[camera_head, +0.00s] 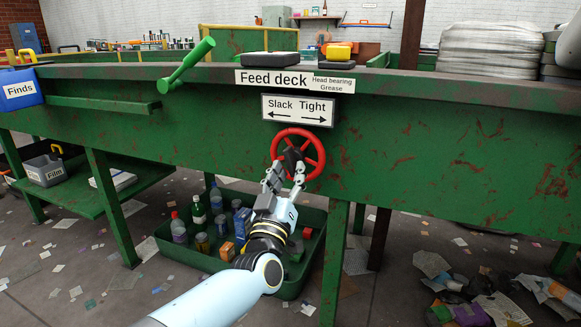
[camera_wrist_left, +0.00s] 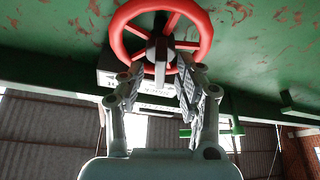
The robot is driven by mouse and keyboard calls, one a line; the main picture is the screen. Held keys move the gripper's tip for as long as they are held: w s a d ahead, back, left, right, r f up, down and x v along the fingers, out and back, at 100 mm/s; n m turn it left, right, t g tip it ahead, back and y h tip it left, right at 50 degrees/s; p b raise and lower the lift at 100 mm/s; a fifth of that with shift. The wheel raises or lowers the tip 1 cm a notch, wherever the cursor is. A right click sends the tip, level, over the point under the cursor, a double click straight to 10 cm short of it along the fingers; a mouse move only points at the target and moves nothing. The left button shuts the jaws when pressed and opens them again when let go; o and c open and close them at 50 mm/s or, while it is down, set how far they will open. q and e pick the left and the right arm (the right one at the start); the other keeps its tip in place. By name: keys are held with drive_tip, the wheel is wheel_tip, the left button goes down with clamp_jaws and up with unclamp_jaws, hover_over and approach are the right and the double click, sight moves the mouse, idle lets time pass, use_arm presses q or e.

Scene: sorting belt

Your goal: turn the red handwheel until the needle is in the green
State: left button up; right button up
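The red handwheel (camera_head: 321,155) is mounted on the green front panel of the feed deck, below a white sign (camera_head: 298,110) with "Slack" arrowed left and "Tight" arrowed right. It also shows at the top of the left wrist view (camera_wrist_left: 207,36), with spokes and a grey hub. My left gripper (camera_head: 285,175) is at the lower part of the wheel, fingers apart. In the left wrist view its fingertips (camera_wrist_left: 160,76) are on either side of the hub, overlapping the lower rim; I cannot tell whether they touch it. No needle or green zone is visible. My right gripper is out of view.
A green lever (camera_head: 188,66) sticks out left of the signs. A green tray (camera_head: 180,250) with bottles and cans is on the floor under the deck. A table leg (camera_head: 334,260) stands right of my left arm. Litter covers the floor.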

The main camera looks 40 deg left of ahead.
use_arm(q)
drive_tip(key=v, duration=0.9)
drive_tip(key=shift+s, duration=0.4)
drive_tip(key=shift+d, duration=0.1)
drive_tip(key=s+d+f+m+g+h+p, duration=0.1)
drive_tip(key=s+f+m+g+h+p, duration=0.3)
drive_tip(key=s+f, duration=0.7)
drive_tip(key=s+d+f+m+g+h+p, duration=0.1)
drive_tip(key=s+f+m+g+h+p, duration=0.4)
drive_tip(key=f, duration=1)
drive_tip(key=s+f+g, duration=0.3)
drive_tip(key=s+f, duration=0.1)
drive_tip(key=s, duration=0.6)
drive_tip(key=s+f+g+y, duration=0.1)
drive_tip(key=s+f+g, duration=0.3)
drive_tip(key=s, duration=0.7)
drive_tip(key=s+a+f+g+y, duration=0.1)
drive_tip(key=s+f+g, duration=0.3)
drive_tip(key=s, duration=0.7)
drive_tip(key=shift+f+b, duration=0.15)
drive_tip(key=shift+b, duration=0.2)
drive_tip(key=shift+w+a, duration=0.1)
